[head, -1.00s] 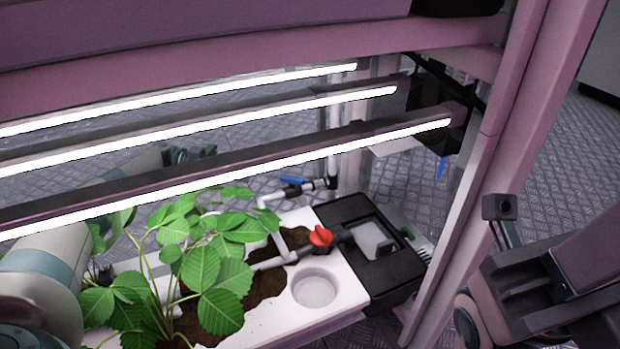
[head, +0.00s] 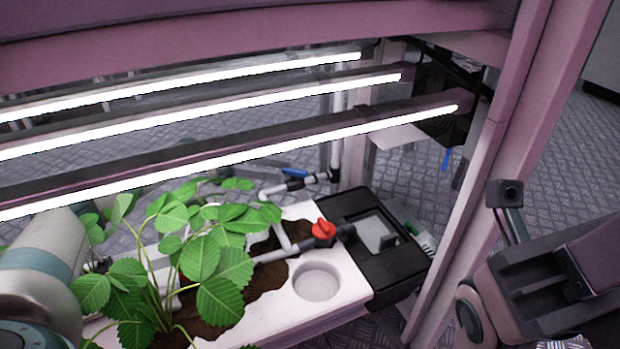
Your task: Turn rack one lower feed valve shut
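A red valve handle (head: 323,232) sits on a grey pipe above the right end of the white planter (head: 345,285). A blue lever (head: 294,172) is at the elbow of the upright pipe behind the planter. I cannot tell from the picture which is the lower feed valve. My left arm comes in at the far left. My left gripper (head: 97,265) is mostly hidden behind strawberry leaves, to the left of the red handle and apart from it. Its fingers are not clear. My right arm is at the right edge, outside the rack post, and its fingers do not show.
The strawberry plant (head: 205,260) fills the space left of the red handle. Lit lamp bars (head: 300,143) cross above the planter. A black box (head: 385,275) stands right of the planter, and the pink rack post (head: 470,220) rises beyond it. Another blue piece (head: 446,160) hangs near the post.

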